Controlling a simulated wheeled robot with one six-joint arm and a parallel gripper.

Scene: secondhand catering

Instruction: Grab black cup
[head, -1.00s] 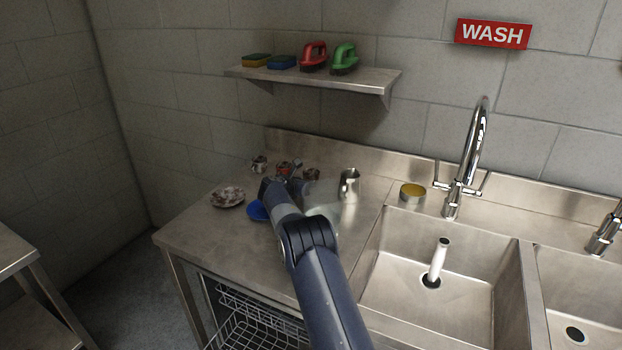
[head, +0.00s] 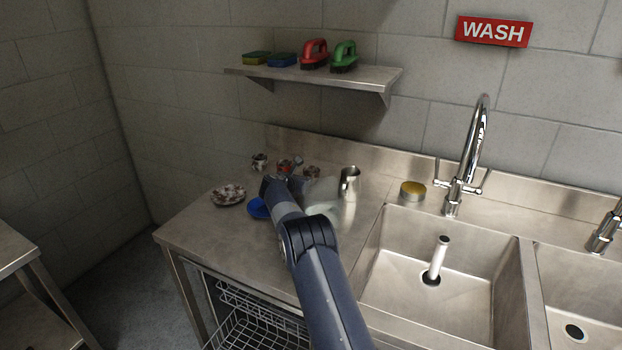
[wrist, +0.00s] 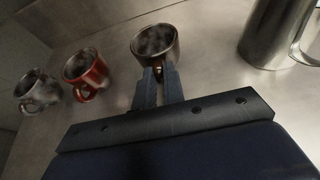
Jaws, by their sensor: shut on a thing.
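The black cup (wrist: 155,47) is dark with a speckled inside and stands upright in the wrist view, its handle toward me. My gripper (wrist: 158,80) is shut on its handle, and the fingers hide part of the handle. In the head view the black cup (head: 312,171) shows small behind my wrist, at the back of the counter. My arm hides most of the gripper there.
A red cup (wrist: 86,73) and a white patterned cup (wrist: 38,91) stand left of the black cup. A metal pitcher (wrist: 277,28) stands close on its right. A sink (head: 440,262) is right.

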